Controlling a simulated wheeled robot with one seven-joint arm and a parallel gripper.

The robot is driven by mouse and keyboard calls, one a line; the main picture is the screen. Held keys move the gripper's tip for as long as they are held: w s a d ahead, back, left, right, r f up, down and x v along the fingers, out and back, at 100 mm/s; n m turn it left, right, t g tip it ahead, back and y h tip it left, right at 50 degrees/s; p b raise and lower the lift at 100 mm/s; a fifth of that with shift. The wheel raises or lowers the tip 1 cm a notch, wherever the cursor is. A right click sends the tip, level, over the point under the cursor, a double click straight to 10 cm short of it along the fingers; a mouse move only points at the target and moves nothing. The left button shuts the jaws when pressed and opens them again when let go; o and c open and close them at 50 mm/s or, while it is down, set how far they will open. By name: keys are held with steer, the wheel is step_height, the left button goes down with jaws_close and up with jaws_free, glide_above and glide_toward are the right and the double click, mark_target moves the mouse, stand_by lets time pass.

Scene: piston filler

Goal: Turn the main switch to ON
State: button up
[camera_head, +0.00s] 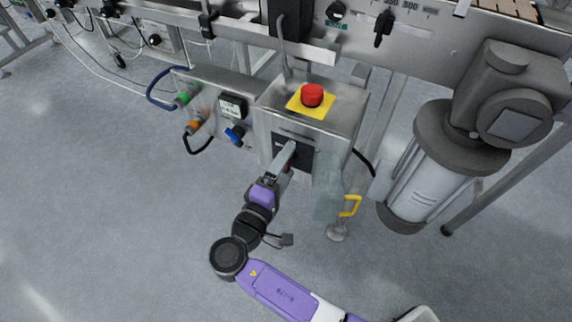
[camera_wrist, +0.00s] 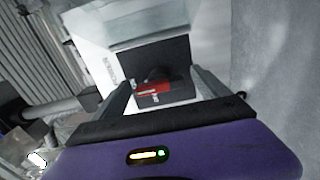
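The main switch is a red handle (camera_wrist: 160,88) on a dark plate, centred in the wrist view. In the head view its dark plate (camera_head: 306,154) shows on the front of the steel control box (camera_head: 349,104), and my gripper partly hides the handle. My gripper (camera_head: 289,152) is at the front of the plate. In the wrist view my gripper (camera_wrist: 163,82) has its two fingers apart, one on each side of the red handle, with gaps visible. I cannot tell how deep the handle sits between them. A see-through flap (camera_head: 328,185) hangs beside the plate.
A red emergency button (camera_head: 312,95) on a yellow plate tops the box. A blue knob (camera_head: 235,135), a small display (camera_head: 233,107) and hose fittings are to its left. A yellow handle (camera_head: 350,206) and a large grey motor (camera_head: 440,165) are at right. Floor in front is open.

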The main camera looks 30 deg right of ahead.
steer(key=p+v, duration=0.2)
steer(key=v, duration=0.5)
steer(key=shift+s+a, duration=0.25)
steer(key=shift+a, duration=0.05)
stand_by(0.4)
